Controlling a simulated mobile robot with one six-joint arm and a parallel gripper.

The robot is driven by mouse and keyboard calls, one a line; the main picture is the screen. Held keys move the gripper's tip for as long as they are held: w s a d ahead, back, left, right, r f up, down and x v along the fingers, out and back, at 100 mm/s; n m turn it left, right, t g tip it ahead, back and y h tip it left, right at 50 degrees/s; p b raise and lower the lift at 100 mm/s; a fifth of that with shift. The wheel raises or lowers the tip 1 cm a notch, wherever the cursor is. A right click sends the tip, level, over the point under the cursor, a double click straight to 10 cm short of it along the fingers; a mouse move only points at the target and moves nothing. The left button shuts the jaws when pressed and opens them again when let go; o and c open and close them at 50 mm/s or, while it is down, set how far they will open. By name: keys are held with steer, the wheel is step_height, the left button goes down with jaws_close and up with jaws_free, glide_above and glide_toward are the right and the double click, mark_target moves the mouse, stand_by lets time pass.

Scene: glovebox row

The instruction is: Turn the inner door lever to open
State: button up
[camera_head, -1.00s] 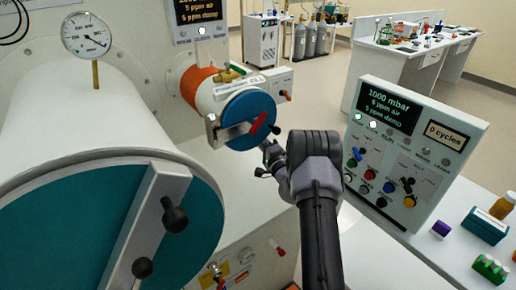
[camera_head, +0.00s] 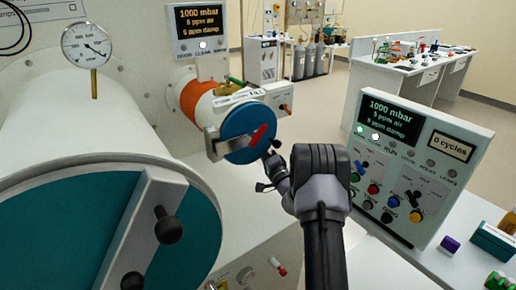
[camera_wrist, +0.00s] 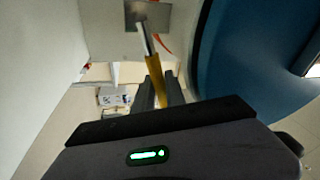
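A small antechamber with a blue round door (camera_head: 249,131) stands at the middle of the head view. A red lever (camera_head: 259,134) lies slantwise across its face, beside a grey bar (camera_head: 212,142). My gripper (camera_head: 271,162) is just right of and below this door, mostly hidden behind my wrist. In the wrist view my two dark fingers (camera_wrist: 160,92) have a yellow bar (camera_wrist: 154,68) between or just beyond them. I cannot tell whether they grip it. A blue round door (camera_wrist: 235,55) fills the right of that view. No lever clearly labelled inner shows.
A large teal door (camera_head: 70,240) with a grey bar and black knobs (camera_head: 168,228) fills the lower left. A dial gauge (camera_head: 87,45) stands upper left.

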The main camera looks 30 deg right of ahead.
steer(key=o, duration=0.4)
